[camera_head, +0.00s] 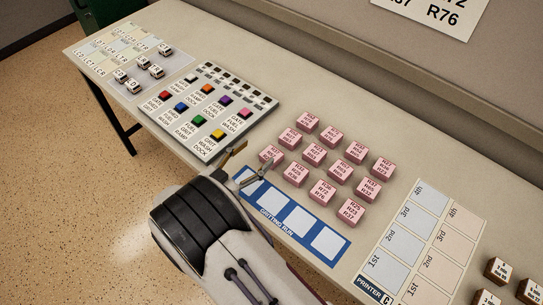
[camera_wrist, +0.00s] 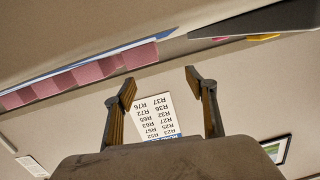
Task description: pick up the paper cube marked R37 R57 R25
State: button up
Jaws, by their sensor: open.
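Several pink paper cubes with printed codes stand in rows on the table, right of the middle in the head view. The nearest pink cube (camera_head: 350,212) has a label that seems to include R25 and R37; its middle line is too small to read surely. I cannot tell for certain which cube is marked R37 R57 R25. My gripper (camera_head: 250,162) is open and empty, left of the cubes, by the left end of the blue strip. In the wrist view my gripper (camera_wrist: 158,88) has its fingers spread, and a row of pink cubes (camera_wrist: 88,72) shows at the left.
A blue-edged strip with pale squares (camera_head: 340,255) lies in front of the cubes. A panel with coloured buttons (camera_head: 235,90) is to their left, a printer chart (camera_head: 408,255) to their right. White-topped brown blocks (camera_head: 497,269) stand at far right. A code sheet (camera_wrist: 150,118) hangs behind.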

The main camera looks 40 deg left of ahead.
aim_at(266, 160)
jog(key=shift+t+h, duration=0.4)
jog(key=shift+t, duration=0.1)
jog(key=s+f, duration=0.1)
jog(key=s+d+f, duration=0.1)
jog(key=s, duration=0.1)
jog(key=s+f, duration=0.1)
jog(key=shift+s+d, duration=0.3)
jog(key=shift+d, duration=0.1)
jog(key=shift+w, duration=1.3)
jog(key=shift+w, duration=0.15)
jog(key=shift+w, duration=2.45)
jog(key=c, duration=1.2)
